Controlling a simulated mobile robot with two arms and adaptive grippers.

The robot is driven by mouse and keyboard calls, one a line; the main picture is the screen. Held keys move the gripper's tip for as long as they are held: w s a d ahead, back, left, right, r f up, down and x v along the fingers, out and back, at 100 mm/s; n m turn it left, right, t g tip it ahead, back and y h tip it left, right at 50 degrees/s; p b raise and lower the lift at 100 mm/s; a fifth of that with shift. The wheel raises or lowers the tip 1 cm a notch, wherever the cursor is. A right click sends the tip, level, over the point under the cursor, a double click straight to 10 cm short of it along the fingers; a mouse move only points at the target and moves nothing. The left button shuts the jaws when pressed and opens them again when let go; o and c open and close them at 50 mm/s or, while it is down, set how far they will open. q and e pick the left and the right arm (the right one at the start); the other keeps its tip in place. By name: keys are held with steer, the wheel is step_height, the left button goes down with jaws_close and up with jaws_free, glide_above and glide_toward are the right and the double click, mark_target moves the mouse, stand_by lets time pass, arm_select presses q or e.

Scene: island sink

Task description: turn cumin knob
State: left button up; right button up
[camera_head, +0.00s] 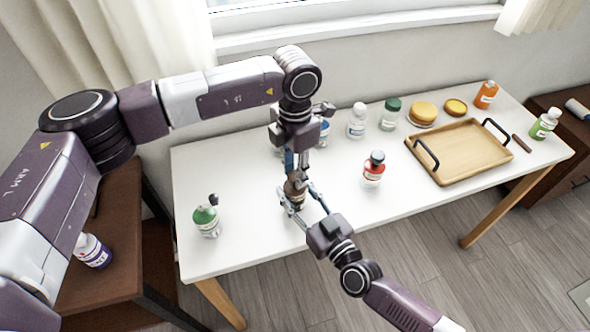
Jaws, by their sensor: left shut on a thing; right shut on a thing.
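A small brown bottle (295,188), apparently the cumin grinder, stands upright near the middle of the white table. My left gripper (292,170) reaches down from above and is shut on the bottle's top, where the knob sits. The gripper hides the knob. My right gripper (297,196) comes from the front right and is shut around the bottle's body. The bottle's label cannot be read.
A green bottle (206,222) stands to the left and a red bottle (373,171) to the right. Behind are a white bottle (356,124) and a green-capped jar (391,115). A wooden tray (462,174) lies at the right. The front-left table (250,250) is clear.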

arm_select(q)
steer(key=m, duration=0.5)
stand_by(0.3)
steer(key=o, duration=1.2)
steer(key=shift+r, duration=0.1)
step_height(320, 180, up, 12)
steer(key=shift+f, duration=0.1)
